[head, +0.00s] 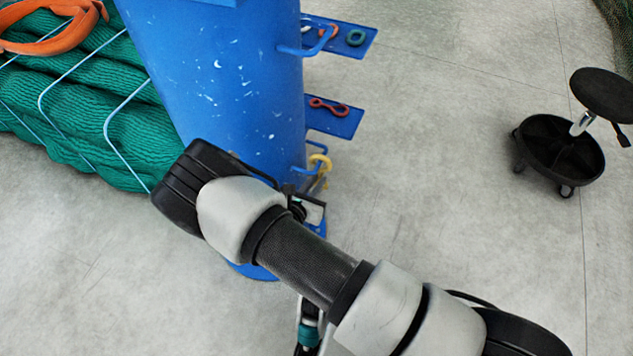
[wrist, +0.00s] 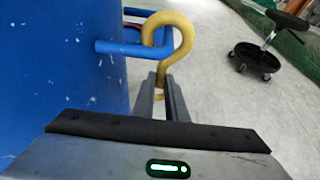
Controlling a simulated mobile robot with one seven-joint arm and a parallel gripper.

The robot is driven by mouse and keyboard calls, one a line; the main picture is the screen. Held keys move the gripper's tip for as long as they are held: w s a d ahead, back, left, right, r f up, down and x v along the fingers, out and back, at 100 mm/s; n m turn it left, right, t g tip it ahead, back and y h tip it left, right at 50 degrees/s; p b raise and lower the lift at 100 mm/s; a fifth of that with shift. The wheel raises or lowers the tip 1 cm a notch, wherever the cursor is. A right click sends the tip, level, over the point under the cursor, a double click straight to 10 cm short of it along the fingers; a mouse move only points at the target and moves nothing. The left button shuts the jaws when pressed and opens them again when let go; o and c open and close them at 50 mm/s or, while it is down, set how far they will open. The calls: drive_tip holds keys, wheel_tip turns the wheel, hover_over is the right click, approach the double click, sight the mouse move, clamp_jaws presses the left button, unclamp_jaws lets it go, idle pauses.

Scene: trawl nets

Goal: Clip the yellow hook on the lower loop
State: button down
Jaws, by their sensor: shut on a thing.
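The yellow hook (wrist: 170,18) stands upright at the tips of my gripper (wrist: 162,84), which is shut on its lower part. In the head view the yellow hook (head: 320,158) is small, beside the blue column, and my gripper (head: 314,186) is partly hidden behind my wrist. The lower loop (wrist: 118,47) is a blue bar sticking out from the column. In the wrist view its outer end overlaps the hook's curve. I cannot tell for sure whether the bar lies inside the hook or just behind it. The lower loop (head: 300,168) also shows in the head view.
The blue column (head: 225,80) stands close on the left. Above are a blue shelf (head: 350,125) with a red hook (head: 328,106) and an upper blue loop (head: 300,51). Green nets (head: 90,110) lie left. A black stool (head: 560,155) stands right; the floor between is clear.

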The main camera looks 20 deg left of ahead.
idle(0.4)
drive_tip(key=c, duration=1.8)
unclamp_jaws()
drive_tip(key=shift+o, duration=0.6)
drive_tip(key=shift+s, duration=0.1)
drive_tip(key=p+v, duration=0.3)
drive_tip(key=v, duration=1.4)
drive_tip(key=shift+p, duration=0.3)
drive_tip(key=shift+s+d+r, duration=0.1)
